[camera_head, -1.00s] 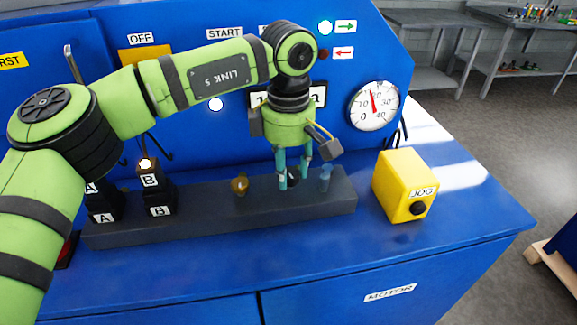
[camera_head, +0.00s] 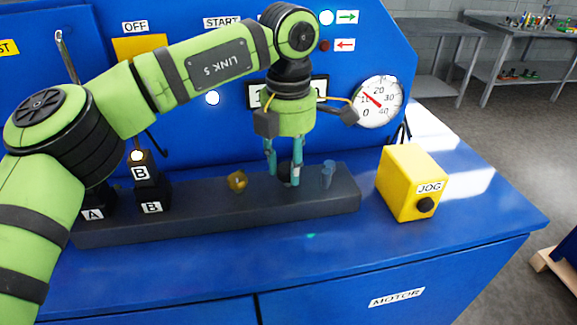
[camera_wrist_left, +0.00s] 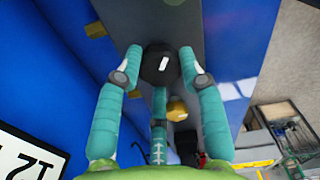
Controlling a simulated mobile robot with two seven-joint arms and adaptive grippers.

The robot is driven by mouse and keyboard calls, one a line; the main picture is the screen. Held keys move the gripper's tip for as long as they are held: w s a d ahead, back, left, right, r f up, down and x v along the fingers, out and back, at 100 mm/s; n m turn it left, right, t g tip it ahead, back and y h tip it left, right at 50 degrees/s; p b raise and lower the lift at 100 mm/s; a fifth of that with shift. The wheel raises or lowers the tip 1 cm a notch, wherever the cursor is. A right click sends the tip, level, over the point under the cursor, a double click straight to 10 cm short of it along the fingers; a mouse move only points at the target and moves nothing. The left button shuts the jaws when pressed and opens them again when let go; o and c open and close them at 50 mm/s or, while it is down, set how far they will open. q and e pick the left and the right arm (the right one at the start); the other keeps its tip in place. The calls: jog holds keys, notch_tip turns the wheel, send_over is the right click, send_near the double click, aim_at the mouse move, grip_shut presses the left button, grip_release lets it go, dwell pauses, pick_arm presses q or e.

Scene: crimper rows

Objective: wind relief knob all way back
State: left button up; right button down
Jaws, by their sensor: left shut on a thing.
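The relief knob appears to be the round black knob (camera_wrist_left: 158,64) with a white mark on its top, seen in the wrist view. In the head view it (camera_head: 284,174) sits on the dark block, mostly hidden behind my fingers. My left gripper (camera_head: 283,179) points straight down over it. In the wrist view its teal fingers (camera_wrist_left: 160,72) close around the knob from several sides. The gauge (camera_head: 377,102) on the blue panel has its red needle pointing up-left, near 10. My right gripper is not in view.
On the dark block (camera_head: 210,216), a brass knob (camera_head: 237,181) stands left of my fingers and a blue fitting (camera_head: 328,174) stands close to their right. A yellow JOG box (camera_head: 408,182) stands further right. Levers labelled A and B are at the left. The front blue top is clear.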

aim_at(289, 167)
pick_arm(q)
jog(key=n+b, duration=0.2)
jog(key=n, duration=0.4)
jog(key=shift+f, duration=0.2)
jog(key=n+b, duration=0.1)
jog(key=n, duration=0.5)
jog(key=shift+b, duration=0.4)
jog(key=shift+n, duration=0.3)
jog(key=o, duration=1.1)
jog(key=shift+o, duration=0.2)
jog(key=shift+r, duration=0.1)
jog(key=shift+r, duration=0.3)
notch_tip(289, 167, up, 12)
jog(key=shift+f, duration=0.25)
